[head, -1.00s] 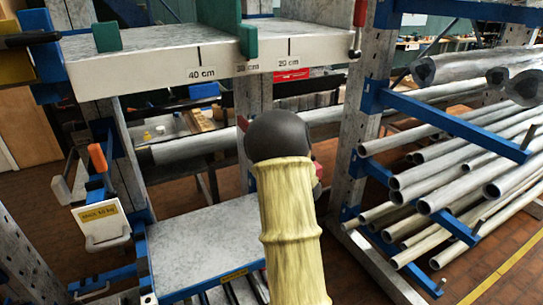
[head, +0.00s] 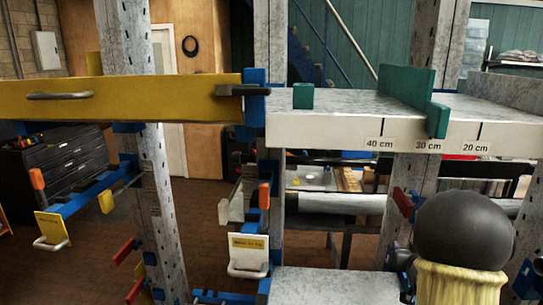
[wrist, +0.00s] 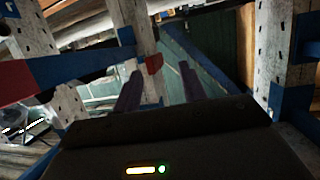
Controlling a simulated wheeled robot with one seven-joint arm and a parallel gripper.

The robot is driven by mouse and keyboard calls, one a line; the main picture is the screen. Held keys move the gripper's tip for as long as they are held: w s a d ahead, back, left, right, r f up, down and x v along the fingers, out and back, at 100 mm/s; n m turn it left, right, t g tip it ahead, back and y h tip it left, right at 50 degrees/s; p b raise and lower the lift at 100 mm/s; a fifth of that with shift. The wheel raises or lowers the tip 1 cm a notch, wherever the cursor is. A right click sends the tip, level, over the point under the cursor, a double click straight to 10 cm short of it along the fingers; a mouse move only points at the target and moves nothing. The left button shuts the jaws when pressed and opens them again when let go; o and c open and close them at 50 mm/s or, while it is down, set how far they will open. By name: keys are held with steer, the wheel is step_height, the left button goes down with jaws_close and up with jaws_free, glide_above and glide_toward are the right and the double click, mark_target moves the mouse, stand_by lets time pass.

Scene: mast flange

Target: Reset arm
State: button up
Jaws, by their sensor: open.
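In the wrist view my gripper (wrist: 160,88) shows two dark fingers set apart with nothing between them. Behind the fingers are a grey perforated upright and blue steel parts with a red tip. In the head view part of my arm, with a black rounded joint and a yellow sleeve, stands at the lower right. The gripper's fingers do not show in the head view.
A grey shelf (head: 345,132) marked 20, 30 and 40 cm carries a green divider (head: 408,90) and a green block (head: 303,96). A yellow beam (head: 150,97) crosses the left. Perforated uprights (head: 155,200) and a lower shelf (head: 325,285) stand near my arm.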

steer(key=s+a+f+n+g+y, duration=0.1)
steer(key=s+a+f+g, duration=0.1)
steer(key=s+a, duration=0.5)
steer(key=s+a+f+n+g+y, duration=0.1)
steer(key=s+a+f+g, duration=0.1)
steer(key=s+a+g, duration=0.3)
steer(key=s+a+f+n+g+y, duration=0.1)
steer(key=s+a+f+g, duration=0.2)
steer(key=s+a, duration=0.7)
steer(key=s+g, duration=0.1)
steer(key=s, duration=0.1)
steer(key=shift+s+a, duration=0.3)
steer(key=shift+a, duration=0.05)
steer(key=shift+w, duration=0.15)
